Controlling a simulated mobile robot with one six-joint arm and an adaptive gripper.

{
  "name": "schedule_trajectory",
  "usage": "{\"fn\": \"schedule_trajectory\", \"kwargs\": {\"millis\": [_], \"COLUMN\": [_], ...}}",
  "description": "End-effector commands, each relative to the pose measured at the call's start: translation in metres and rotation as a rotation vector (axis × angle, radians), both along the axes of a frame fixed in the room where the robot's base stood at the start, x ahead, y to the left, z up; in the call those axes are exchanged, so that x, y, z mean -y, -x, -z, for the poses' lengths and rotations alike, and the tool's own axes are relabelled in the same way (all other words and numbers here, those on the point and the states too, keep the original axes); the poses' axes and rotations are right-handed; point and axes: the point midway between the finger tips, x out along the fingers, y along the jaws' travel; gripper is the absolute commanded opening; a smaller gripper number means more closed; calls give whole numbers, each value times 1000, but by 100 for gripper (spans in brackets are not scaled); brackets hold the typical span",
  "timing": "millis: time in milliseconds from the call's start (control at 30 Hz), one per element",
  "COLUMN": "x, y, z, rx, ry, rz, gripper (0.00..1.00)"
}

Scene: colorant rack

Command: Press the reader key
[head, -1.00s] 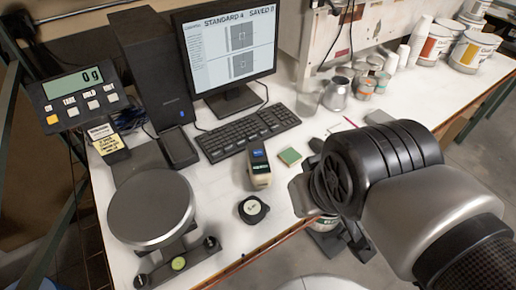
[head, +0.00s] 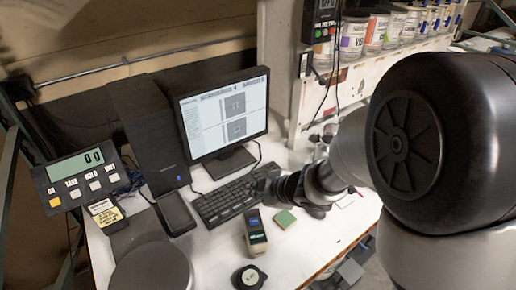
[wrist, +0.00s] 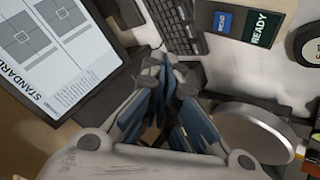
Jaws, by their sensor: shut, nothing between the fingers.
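The reader (head: 256,238) is a small beige and dark handheld device on the white bench, in front of the keyboard. In the wrist view the reader (wrist: 247,6) is at the top, cut off by the edge. It shows a blue key (wrist: 224,22) marked READ beside a dark green READY display (wrist: 262,27). My gripper (head: 264,188) is shut and empty, above the right end of the keyboard, behind the reader and apart from it. In the wrist view my gripper (wrist: 168,68) has its blue-padded fingers together, away from the key.
The keyboard (head: 222,203) and monitor (head: 222,112) stand behind the reader. A round black puck (head: 249,277) and a scale pan (head: 150,272) are toward the front. A rack of tubs (head: 375,30) is at upper right.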

Motion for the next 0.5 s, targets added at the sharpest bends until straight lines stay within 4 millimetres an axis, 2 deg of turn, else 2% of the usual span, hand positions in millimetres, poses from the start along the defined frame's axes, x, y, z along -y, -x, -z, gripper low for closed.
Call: {"fn": "schedule_trajectory", "kwargs": {"millis": [100,200,500], "x": [-17,-23,-25], "y": [6,9,10], "z": [8,12,12], "rx": [-14,-17,-17], "ry": [-23,-33,-36], "rz": [-86,-120,-125], "gripper": [0,0,0]}}
